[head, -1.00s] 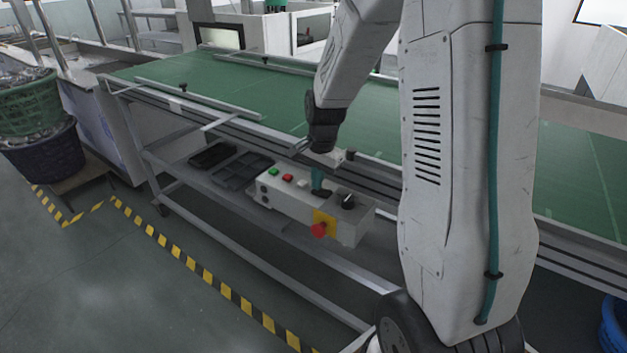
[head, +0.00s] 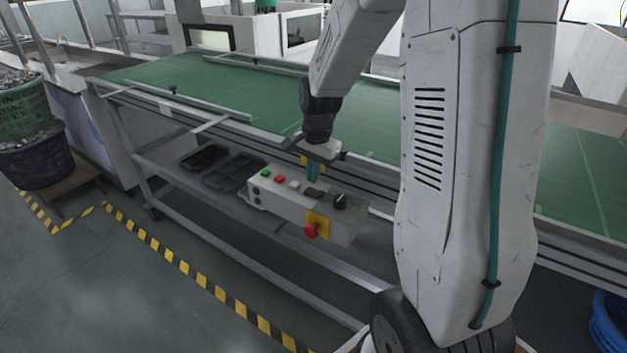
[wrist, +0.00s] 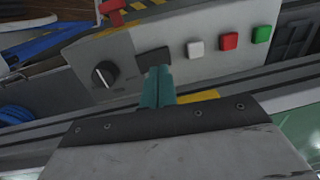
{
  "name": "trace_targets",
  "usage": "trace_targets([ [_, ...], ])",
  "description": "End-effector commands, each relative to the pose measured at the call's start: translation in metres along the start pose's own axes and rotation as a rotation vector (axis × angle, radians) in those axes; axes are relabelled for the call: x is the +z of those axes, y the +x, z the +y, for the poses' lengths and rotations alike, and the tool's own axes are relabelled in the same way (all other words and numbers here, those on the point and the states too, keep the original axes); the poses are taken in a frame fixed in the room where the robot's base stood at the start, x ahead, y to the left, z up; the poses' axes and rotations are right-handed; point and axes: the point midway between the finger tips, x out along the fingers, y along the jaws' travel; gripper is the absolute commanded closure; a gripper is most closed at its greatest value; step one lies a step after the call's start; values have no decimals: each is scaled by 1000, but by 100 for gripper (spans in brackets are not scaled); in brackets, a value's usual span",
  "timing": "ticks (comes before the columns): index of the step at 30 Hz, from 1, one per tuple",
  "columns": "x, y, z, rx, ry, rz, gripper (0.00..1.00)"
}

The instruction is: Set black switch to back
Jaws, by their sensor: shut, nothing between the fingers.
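A pale grey control box (head: 283,207) stands on the shelf under the conveyor. On its top are a flat black rocker switch (head: 315,192) and a round black rotary knob (head: 340,201). In the wrist view the rocker switch (wrist: 153,57) lies just beyond my fingertips, partly hidden by them, and the knob (wrist: 104,74) is left of them. The rocker's tilt is too small to tell. My gripper (head: 312,181) points down with its teal fingers shut and empty, just above the box by the rocker switch. The fingers also show in the wrist view (wrist: 158,72).
White, red and green buttons (wrist: 230,41) sit in a row beside the rocker. A red mushroom button (head: 311,230) on a yellow plate is on the box's front. The green conveyor (head: 215,83) and its rail run close behind my gripper. Dark trays (head: 232,173) lie left of the box.

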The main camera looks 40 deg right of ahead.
Motion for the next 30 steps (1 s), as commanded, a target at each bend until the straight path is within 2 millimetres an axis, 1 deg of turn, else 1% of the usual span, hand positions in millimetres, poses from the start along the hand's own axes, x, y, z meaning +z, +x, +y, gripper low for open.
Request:
trace_targets([
  [1,0,-12,-3,-4,0,3,100],
  [3,-1,-29,-7,-5,1,4,100],
  [9,0,-73,-17,-3,0,2,100],
  [12,0,-90,-20,-3,1,2,100],
  [15,0,-102,-23,-1,1,1,100],
  [18,0,-109,-25,0,1,0,100],
  [21,0,-112,-25,0,1,0,100],
  [30,0,-112,-25,1,1,0,100],
])
